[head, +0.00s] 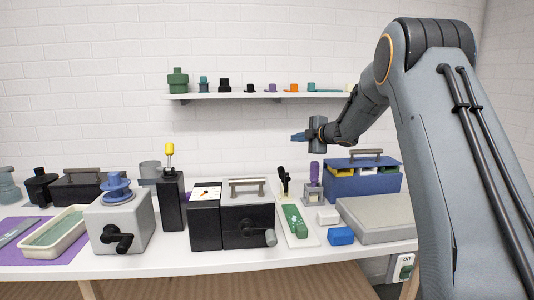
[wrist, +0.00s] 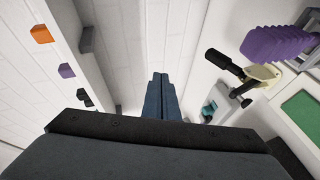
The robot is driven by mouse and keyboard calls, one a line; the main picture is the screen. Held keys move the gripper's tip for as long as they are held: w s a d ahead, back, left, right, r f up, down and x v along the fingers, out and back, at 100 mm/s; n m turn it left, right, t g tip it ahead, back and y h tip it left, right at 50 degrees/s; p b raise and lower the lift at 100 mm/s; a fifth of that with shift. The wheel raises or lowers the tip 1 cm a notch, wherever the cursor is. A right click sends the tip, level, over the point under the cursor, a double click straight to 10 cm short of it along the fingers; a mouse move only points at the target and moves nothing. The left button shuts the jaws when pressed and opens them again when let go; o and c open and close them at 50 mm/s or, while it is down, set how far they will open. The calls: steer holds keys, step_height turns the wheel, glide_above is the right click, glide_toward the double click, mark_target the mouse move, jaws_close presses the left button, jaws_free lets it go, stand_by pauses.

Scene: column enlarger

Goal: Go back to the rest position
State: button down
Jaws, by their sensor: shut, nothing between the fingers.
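My gripper (head: 300,137) is in the air above the back of the table, in front of the white brick wall and below the wall shelf. In the head view it points left, and its fingers are together with nothing between them. In the wrist view the blue fingers (wrist: 161,90) are shut side by side and touch no object. My arm comes in from the right side of the head view.
The white table (head: 180,262) holds a grey box with a crank (head: 122,222), a black box with a handle (head: 248,222), a blue case (head: 362,184) and a grey slab (head: 376,218). A wall shelf (head: 262,96) carries several small items. Air left of my gripper is clear.

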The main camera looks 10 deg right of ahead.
steer(key=s+f+m+g+h, duration=0.35)
steer(key=s+f+m, duration=0.35)
steer(key=s, duration=0.6)
steer(key=s+f+m+g+h, duration=0.2)
steer(key=s+f+m+h, duration=0.35)
steer(key=s, duration=0.75)
steer(key=s+a+f+m+g+y, duration=0.1)
steer(key=s+f+m+g, duration=0.1)
steer(key=s, duration=0.7)
steer(key=s+a+f+m+g+y, duration=0.1)
steer(key=s+a+f+m+g, duration=0.1)
steer(key=s, duration=0.8)
steer(key=s+a+f+m+g+y, duration=0.1)
steer(key=s+a+f+m+g, duration=0.1)
steer(key=s+f, duration=0.4)
steer(key=s+m+g, duration=0.1)
steer(key=s, duration=0.3)
steer(key=shift+s+m, duration=0.2)
steer(key=shift+m, duration=0.15)
steer(key=shift+w+a, duration=0.1)
steer(key=shift+a, duration=0.05)
